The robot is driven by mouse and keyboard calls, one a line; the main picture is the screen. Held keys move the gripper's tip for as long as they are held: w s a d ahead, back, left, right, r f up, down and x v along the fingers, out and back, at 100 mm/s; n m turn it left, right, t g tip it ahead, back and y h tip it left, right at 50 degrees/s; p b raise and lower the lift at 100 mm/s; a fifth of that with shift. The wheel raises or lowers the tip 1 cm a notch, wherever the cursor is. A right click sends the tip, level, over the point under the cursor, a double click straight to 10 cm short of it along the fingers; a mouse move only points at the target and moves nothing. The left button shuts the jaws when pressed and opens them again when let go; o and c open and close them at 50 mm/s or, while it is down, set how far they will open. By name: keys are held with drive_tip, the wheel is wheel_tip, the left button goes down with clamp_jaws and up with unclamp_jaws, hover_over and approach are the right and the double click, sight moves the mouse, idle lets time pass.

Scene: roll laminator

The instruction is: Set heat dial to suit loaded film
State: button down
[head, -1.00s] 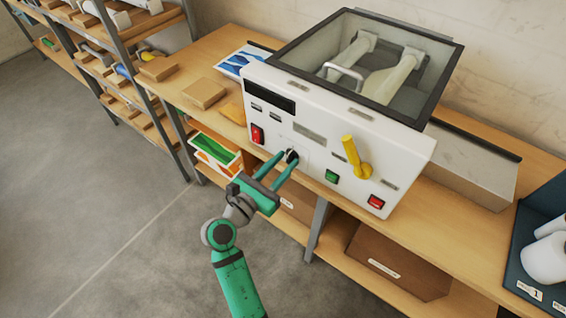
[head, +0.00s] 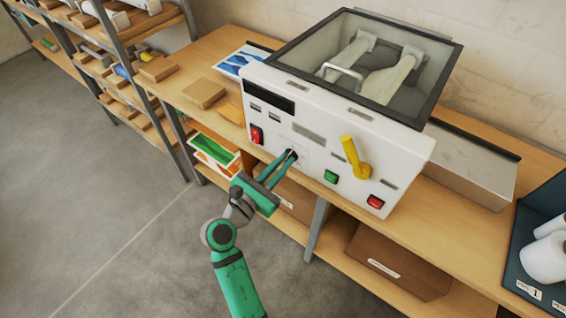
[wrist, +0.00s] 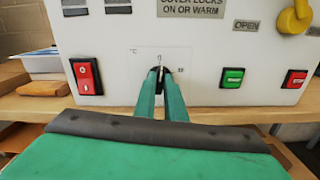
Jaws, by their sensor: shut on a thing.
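The white laminator (head: 318,128) stands on the wooden bench with its front panel facing me. The small black heat dial (head: 293,154) is low on the panel, right of the red rocker switch (head: 256,135). My gripper (head: 283,164) is shut on the dial, one finger on each side; the wrist view also shows the dial (wrist: 159,71) between the fingertips. A thin scale around it carries a "°C" mark and small figures too blurred to read. The fingers hide much of the dial. The film rolls (head: 388,80) sit under the clear cover, their labels not readable.
A yellow lever (head: 355,158), a green button (head: 331,176) and a red button (head: 375,201) are right of the dial. A dark display (head: 270,97) is at the panel's upper left. A sign (wrist: 191,7) reads "cover locks on or warm". Open floor lies at the left.

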drive_tip(key=m, duration=1.7)
drive_tip(key=f+m, duration=0.1)
drive_tip(key=m, duration=0.8)
drive_tip(key=shift+s+d, duration=0.15)
idle(0.4)
drive_tip(key=c, duration=1.8)
unclamp_jaws()
drive_tip(key=shift+r, duration=0.1)
drive_tip(key=v, duration=1.1)
